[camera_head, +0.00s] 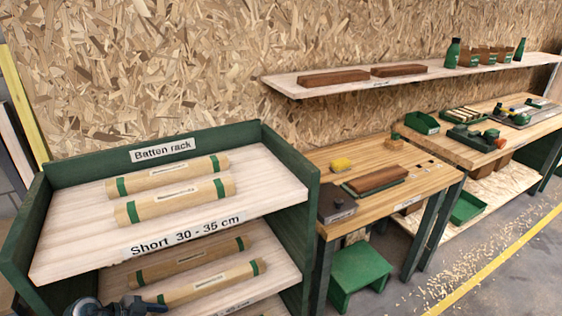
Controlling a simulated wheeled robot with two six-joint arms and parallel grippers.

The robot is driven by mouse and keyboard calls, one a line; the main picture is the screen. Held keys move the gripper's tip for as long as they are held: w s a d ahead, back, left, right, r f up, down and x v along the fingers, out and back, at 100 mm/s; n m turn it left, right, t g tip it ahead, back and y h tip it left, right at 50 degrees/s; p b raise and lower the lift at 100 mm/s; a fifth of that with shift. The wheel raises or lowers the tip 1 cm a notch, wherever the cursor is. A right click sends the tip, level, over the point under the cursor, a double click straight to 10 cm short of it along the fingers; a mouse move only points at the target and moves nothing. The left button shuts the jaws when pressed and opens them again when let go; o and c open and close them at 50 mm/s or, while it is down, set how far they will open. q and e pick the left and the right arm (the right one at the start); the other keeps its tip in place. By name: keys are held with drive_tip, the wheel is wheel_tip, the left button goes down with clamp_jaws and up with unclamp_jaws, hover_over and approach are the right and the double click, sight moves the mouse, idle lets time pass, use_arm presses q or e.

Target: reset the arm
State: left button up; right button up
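A dark part of my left arm, with what looks like the top of my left gripper (112,306), shows at the bottom edge, left of centre. It is cut off by the frame, so whether the fingers are apart and whether they hold anything is hidden. It is in front of the lower shelf of the green batten rack (282,150). My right arm and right gripper are not in view.
Battens with green bands (175,200) lie on the rack's upper shelf, others (210,284) on the shelf below. A workbench (335,233) with a dark brown block (378,179) stands to the right, above a green step stool (361,266). A wall shelf (450,70) runs behind.

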use_arm(q)
drive_tip(key=w+d+r+t+h, duration=0.2)
drive_tip(key=w+d+r+t, duration=0.2)
drive_tip(key=d+r+t, duration=0.4)
drive_tip(key=s+a+r+n+t+y, duration=0.2)
drive_tip(key=a+r+n+t+y, duration=0.4)
drive_tip(key=n+y, duration=0.45)
drive_tip(key=s+a+f+n+g+y, duration=0.25)
drive_tip(key=s+f+g+y, duration=0.3)
drive_tip(key=s+g, duration=0.4)
drive_tip(key=s+d+f+m+g+h, duration=0.1)
drive_tip(key=s+d+f+g+h, duration=0.2)
drive_tip(key=s, duration=0.4)
drive_tip(key=s+d+f+m+g+h, duration=0.1)
drive_tip(key=s+d+g+h, duration=0.15)
drive_tip(key=s+d, duration=0.4)
drive_tip(key=a+f+g, duration=0.1)
drive_tip(key=a+f, duration=0.1)
drive_tip(key=f, duration=1.4)
drive_tip(key=a+f+g, duration=0.1)
drive_tip(key=a+f, duration=0.1)
drive_tip(key=f, duration=1.4)
drive_tip(key=s+f+g, duration=0.1)
drive_tip(key=s+f, duration=1.6)
drive_tip(key=shift+s+a+f, duration=0.3)
drive_tip(key=shift+a+f, duration=0.1)
drive_tip(key=shift+a, duration=0.05)
